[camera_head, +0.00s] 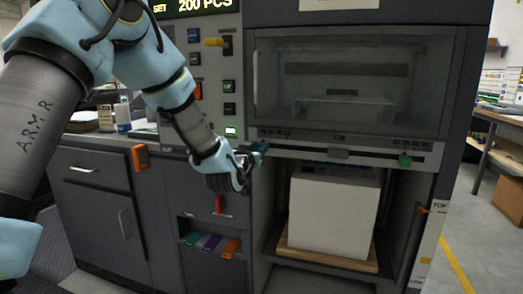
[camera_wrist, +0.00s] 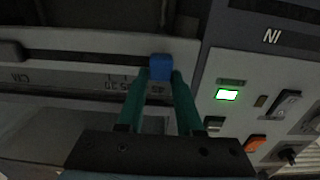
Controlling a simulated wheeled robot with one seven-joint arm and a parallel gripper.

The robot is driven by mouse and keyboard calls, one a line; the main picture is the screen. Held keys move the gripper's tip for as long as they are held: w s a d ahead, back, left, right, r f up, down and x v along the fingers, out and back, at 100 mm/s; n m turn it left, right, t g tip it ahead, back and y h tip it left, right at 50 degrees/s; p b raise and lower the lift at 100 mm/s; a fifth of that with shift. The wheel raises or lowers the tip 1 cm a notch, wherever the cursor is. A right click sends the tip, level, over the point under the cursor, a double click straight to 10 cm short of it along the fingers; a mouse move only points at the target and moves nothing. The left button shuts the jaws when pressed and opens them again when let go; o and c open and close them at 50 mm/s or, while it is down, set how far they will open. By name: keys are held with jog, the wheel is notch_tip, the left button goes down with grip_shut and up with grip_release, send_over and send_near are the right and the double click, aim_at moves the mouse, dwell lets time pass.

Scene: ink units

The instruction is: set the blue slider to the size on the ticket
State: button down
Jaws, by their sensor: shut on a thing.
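The blue slider (camera_wrist: 160,67) sits on a pale rail (camera_wrist: 100,50) with printed scale marks. In the wrist view the marks appear upside down and are too small to read surely. My gripper (camera_wrist: 161,76) has its two green fingers on either side of the blue slider, shut on it. In the head view my gripper (camera_head: 252,155) is at the left end of the rail under the machine window, and its fingers largely hide the slider. A green slider (camera_head: 404,160) is near the rail's right end. I cannot make out a ticket with a size.
A white block (camera_head: 333,215) stands on a wooden board (camera_head: 300,256) in the open bay below the rail. A button panel (camera_head: 229,95) is left of the window, under a display (camera_head: 205,4) reading 200 PCS.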

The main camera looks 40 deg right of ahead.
jog(key=c, duration=0.6)
grip_release()
jog(key=shift+w+a, duration=0.2)
jog(key=shift+o, duration=0.2)
jog(key=shift+s, duration=0.1)
jog(key=b+v, duration=0.2)
jog(key=v, duration=0.8)
jog(key=shift+a, duration=0.3)
jog(key=shift+s, duration=0.15)
